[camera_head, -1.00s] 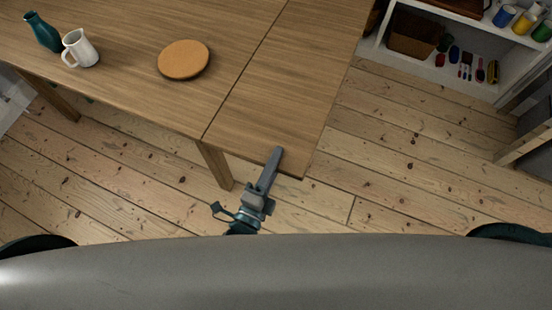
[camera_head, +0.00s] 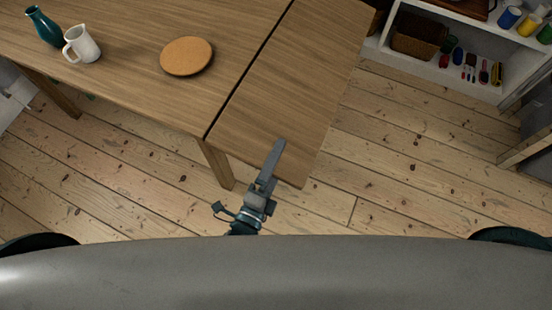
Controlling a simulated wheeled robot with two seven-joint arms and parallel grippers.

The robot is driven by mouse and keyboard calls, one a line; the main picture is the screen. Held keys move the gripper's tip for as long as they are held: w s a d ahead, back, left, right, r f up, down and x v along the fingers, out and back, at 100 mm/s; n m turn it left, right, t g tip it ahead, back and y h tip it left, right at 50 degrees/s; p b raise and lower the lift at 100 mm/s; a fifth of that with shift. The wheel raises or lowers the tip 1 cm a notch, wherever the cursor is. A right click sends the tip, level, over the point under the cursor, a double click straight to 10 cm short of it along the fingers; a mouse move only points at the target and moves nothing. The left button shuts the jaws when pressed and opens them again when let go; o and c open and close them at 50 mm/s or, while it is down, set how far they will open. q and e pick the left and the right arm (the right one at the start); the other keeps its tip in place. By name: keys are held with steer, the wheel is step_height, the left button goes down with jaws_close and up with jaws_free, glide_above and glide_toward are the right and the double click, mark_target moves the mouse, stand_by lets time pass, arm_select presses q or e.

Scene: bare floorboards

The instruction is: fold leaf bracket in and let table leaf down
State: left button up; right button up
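The wooden table (camera_head: 120,85) has a leaf (camera_head: 290,80) along its right side, with a dark gap at the seam between them. The leaf slopes slightly down toward its outer right edge. My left gripper (camera_head: 277,150) reaches up from below, over the leaf's near edge, its grey finger overlapping the leaf's top near the front corner. Only one finger shows clearly; whether a second lies under the leaf is hidden, and so is whether it touches. The leaf bracket is hidden beneath the table. My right gripper is not in view.
A teal vase (camera_head: 45,27), a white jug (camera_head: 84,45) and a round cork mat (camera_head: 187,56) stand on the table's left part. A white shelf unit (camera_head: 425,72) with a basket stands at the back right. Floorboards right of the leaf are clear.

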mark_target(279, 168)
arm_select(q)
steer(key=shift+s+d+f+m+b, duration=0.15)
steer(key=shift+f+m+b, duration=0.3)
steer(key=shift+f+b, duration=0.25)
steer(key=shift+w+d+f+m+b, duration=0.15)
steer(key=shift+f+m+b, duration=0.35)
steer(key=shift+f, duration=0.25)
steer(key=shift+s, duration=0.1)
steer(key=shift+f, duration=0.15)
steer(key=shift+w+a+f+m+b, duration=0.1)
steer(key=shift+a+f+m+b, duration=0.1)
steer(key=shift+f+m+b, duration=0.6)
steer(key=shift+w+a+f+m+b, duration=0.1)
steer(key=shift+a+f+m+b, duration=0.2)
steer(key=shift+f+b, duration=0.9)
steer(key=shift+f+m, duration=0.25)
steer(key=shift+f, duration=0.2)
steer(key=shift+w+a+f+m+b, duration=0.15)
steer(key=shift+a+f+m+b, duration=0.25)
steer(key=shift+f+b, duration=0.3)
steer(key=shift+w+a+f+m+b, duration=0.25)
steer(key=shift+f+m+b, duration=0.3)
steer(key=shift+f+b, duration=0.2)
steer(key=shift+w+a+f+m+b, duration=0.1)
steer(key=shift+a+f+m+b, duration=0.3)
steer(key=shift+f+b, duration=0.3)
